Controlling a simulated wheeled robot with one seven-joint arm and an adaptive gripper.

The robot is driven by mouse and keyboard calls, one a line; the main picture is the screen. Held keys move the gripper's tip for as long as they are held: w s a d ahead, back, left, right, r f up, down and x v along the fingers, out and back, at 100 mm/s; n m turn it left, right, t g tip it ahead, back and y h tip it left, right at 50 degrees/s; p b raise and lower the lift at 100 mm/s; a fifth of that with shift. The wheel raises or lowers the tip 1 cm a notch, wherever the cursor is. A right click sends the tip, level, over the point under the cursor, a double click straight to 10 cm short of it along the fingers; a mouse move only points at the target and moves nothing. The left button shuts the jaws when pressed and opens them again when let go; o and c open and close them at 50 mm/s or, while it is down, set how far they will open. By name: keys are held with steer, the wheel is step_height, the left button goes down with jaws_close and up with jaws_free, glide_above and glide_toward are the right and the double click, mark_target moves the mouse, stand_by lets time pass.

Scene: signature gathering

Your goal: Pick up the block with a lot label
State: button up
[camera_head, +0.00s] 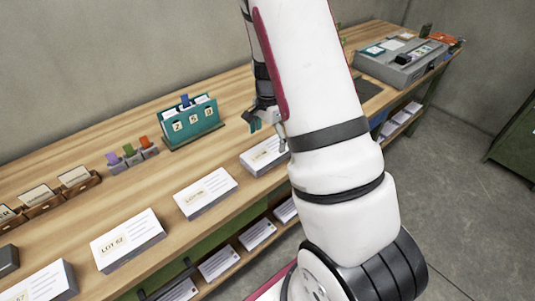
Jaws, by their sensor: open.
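Several white blocks with lot labels lie in a row along the front of the wooden table. One block reads "LOT 62" (127,240). To its right is another labelled block (206,193), its label too small to read surely. A further labelled block (262,157) lies right beside my gripper, partly hidden by my arm. A cut-off block (45,281) is at the lower left. My gripper (266,127) is open, pointing down above or just behind that further block. I cannot tell whether it touches the block.
A teal holder (190,122) with numbered cards stands behind the row. Small grey stands (132,157) with coloured tabs and wooden card trays (60,192) are to its left. A grey case (402,62) is at the far right. More blocks lie on a lower shelf (220,277).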

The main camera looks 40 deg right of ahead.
mark_target(268, 150)
steer(key=shift+f, duration=3.05)
steer(key=c, duration=1.5)
steer(key=shift+w, duration=0.1)
